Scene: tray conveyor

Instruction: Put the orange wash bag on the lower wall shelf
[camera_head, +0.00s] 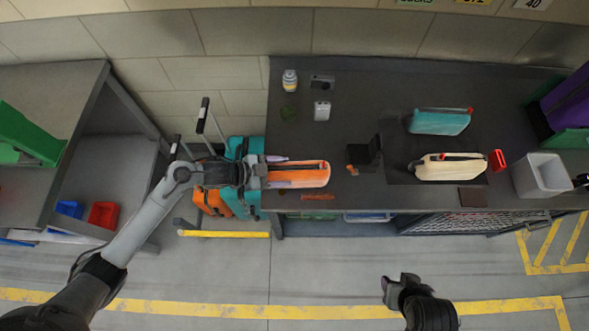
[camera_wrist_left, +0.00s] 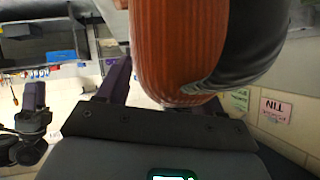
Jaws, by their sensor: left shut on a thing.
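The orange wash bag (camera_head: 312,176) is at the front left end of the dark bench in the head view. My left gripper (camera_head: 280,172) reaches it from the left, with one finger along each long side, and is shut on it. In the left wrist view the bag (camera_wrist_left: 178,45) is a ribbed orange-brown shape with a dark side, close to the camera. I cannot tell whether it touches the bench. My right gripper (camera_head: 394,285) is over the floor in front of the bench, apart from everything; its jaw opening is unclear. I cannot make out the lower wall shelf.
A grey shelving unit (camera_head: 112,160) is further left.

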